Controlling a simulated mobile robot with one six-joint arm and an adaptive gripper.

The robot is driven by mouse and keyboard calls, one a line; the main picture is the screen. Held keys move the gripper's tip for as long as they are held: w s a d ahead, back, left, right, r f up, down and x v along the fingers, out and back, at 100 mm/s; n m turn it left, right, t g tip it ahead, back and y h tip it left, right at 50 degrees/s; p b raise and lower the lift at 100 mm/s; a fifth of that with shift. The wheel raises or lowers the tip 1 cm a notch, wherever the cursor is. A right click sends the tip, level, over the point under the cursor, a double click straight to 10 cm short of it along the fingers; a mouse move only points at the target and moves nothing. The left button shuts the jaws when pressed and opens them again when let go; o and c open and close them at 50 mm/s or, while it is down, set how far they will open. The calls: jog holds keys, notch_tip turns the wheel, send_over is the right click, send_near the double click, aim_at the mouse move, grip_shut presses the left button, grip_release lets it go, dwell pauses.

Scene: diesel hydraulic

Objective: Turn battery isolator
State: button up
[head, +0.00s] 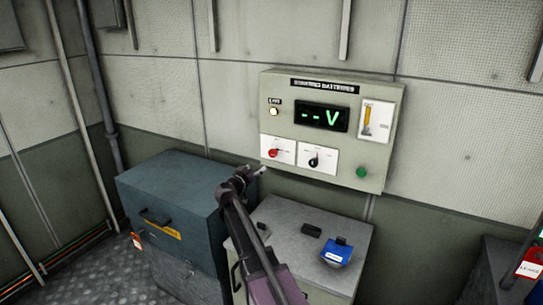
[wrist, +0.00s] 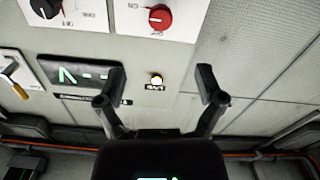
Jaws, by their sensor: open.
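A grey control panel (head: 350,150) is on the wall. On its lower left is a red rotary knob (head: 273,153) on a white plate, the likely battery isolator. In the wrist view, which shows the panel upside down, the red knob (wrist: 159,18) is at the top, with lettering like OFF beside it. My gripper (head: 260,171) is just below and in front of the red knob in the head view. In the wrist view my gripper (wrist: 161,74) has its two fingers wide apart and nothing between them. The fingers do not appear to touch the knob.
A black knob (head: 314,160) sits right of the red one, below a green display (head: 322,116). A lit lamp (head: 273,111), a yellow lever (head: 370,118) and a green button (head: 361,173) are also there. A blue cabinet (head: 185,195) and grey cabinet (head: 285,215) stand below.

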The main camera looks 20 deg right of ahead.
aim_at(272, 155)
jog(key=x, duration=1.3)
jog(key=shift+w+d, duration=0.25)
jog(key=shift+d, duration=0.05)
jog(key=c, duration=1.1)
jog(key=shift+a, duration=0.15)
jog(key=shift+c, duration=0.2)
